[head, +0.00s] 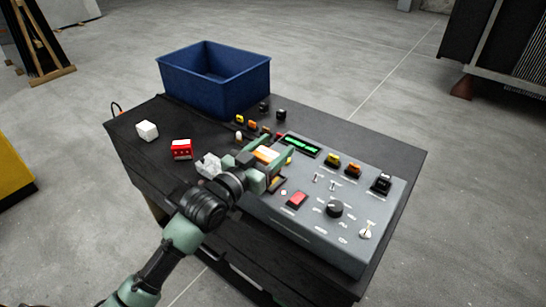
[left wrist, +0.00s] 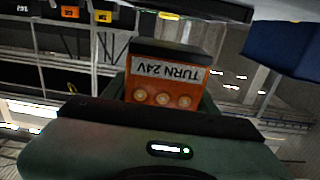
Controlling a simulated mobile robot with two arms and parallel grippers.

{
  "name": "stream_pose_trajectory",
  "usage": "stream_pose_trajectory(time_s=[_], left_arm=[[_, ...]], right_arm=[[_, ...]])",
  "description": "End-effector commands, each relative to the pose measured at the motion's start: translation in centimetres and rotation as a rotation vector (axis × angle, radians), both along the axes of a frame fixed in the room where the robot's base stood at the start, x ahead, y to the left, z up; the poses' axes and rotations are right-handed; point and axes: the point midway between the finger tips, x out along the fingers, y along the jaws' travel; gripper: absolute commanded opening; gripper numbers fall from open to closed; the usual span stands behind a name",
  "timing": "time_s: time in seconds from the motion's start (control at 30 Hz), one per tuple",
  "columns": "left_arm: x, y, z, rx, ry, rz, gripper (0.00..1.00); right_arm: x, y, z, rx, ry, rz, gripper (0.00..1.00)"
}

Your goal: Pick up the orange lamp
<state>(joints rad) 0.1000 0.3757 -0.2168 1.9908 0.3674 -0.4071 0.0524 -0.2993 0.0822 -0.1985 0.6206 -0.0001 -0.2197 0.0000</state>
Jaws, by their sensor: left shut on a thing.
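My left gripper (head: 268,168) is above the left end of the grey control panel (head: 318,226), shut on an orange lamp (head: 265,154). In the left wrist view the lamp (left wrist: 165,87) is an orange block with a dark end and a white label reading "TURN 24V", upside down in the picture. Its lower part is hidden behind the gripper. Whether the lamp is clear of the panel I cannot tell. Another orange lamp (head: 353,170) sits on the panel beside a yellow one (head: 332,160). My right gripper is not in view.
A blue bin (head: 215,88) stands at the back of the dark table (head: 150,112). Several small lamps, including a black one (head: 281,114), stand behind the panel. A black block (head: 381,183) is at its right.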

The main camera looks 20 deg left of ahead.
Motion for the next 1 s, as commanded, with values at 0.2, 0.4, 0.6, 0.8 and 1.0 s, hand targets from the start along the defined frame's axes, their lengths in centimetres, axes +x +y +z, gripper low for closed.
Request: stream_pose_trajectory(time_s=[0.2,0.4,0.6,0.8,1.0], left_arm=[[0.0,0.0,6.7,0.000,-0.013,-0.001,0.13],[0.0,0.0,12.1,0.002,-0.010,0.000,0.13],[0.0,0.0,15.5,0.000,-0.006,-0.001,0.13],[-0.4,-0.3,15.0,-0.002,0.004,0.011,0.13],[-2.9,-0.5,9.5,-0.005,0.012,0.074,0.13]], right_arm=[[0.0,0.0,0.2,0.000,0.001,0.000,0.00],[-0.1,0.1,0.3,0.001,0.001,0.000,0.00],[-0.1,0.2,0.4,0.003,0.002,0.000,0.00],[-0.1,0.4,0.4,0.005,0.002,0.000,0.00],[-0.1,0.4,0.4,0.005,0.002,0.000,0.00]])
